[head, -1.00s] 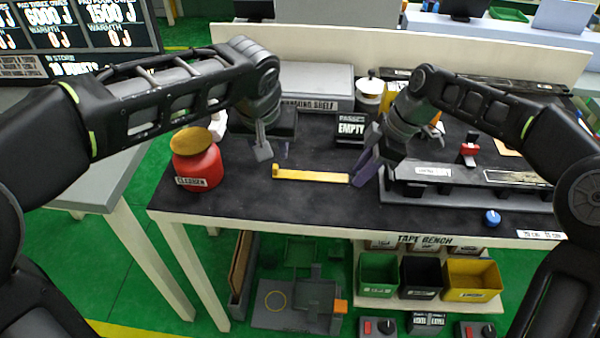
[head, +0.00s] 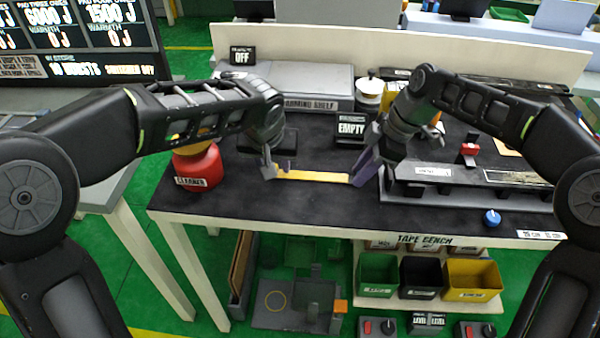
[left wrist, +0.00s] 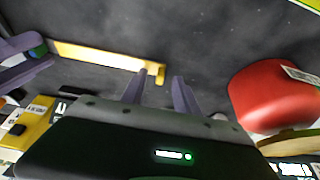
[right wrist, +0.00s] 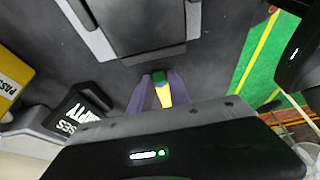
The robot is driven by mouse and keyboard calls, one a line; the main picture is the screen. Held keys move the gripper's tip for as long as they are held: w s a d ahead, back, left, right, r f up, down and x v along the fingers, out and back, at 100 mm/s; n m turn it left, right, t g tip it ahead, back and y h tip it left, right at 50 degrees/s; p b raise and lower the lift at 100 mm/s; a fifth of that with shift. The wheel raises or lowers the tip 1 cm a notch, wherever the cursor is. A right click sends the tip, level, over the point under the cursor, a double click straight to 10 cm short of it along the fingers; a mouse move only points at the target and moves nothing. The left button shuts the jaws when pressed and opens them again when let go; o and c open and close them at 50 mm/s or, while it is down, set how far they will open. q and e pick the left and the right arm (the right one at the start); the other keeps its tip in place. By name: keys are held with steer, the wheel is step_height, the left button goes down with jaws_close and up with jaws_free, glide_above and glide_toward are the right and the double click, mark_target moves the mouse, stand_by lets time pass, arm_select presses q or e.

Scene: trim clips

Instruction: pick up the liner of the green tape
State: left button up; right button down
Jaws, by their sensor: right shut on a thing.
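A long yellow strip (head: 312,176) with a small raised tab at its left end runs between my two grippers, over the dark bench. It also shows in the left wrist view (left wrist: 95,54). My right gripper (head: 364,174) is shut on its right end, where a green part (right wrist: 161,78) shows between the fingers in the right wrist view. I cannot tell which layer is tape and which is liner. My left gripper (head: 277,168) is open at the tabbed end. In the left wrist view its fingers (left wrist: 157,88) stand apart, with the tab near the gap; contact is unclear.
A red cleaner jar (head: 198,168) stands left of the strip, close to my left arm. A small "EMPTY" sign (head: 351,130) and a grey warming shelf (head: 310,88) are behind. A long dark fixture (head: 470,185) lies right. The bench front is clear.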

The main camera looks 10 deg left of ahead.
arm_select(q)
steer(key=shift+w+f, duration=0.1)
steer(key=shift+f, duration=0.15)
stand_by(0.4)
jaws_close()
stand_by(0.4)
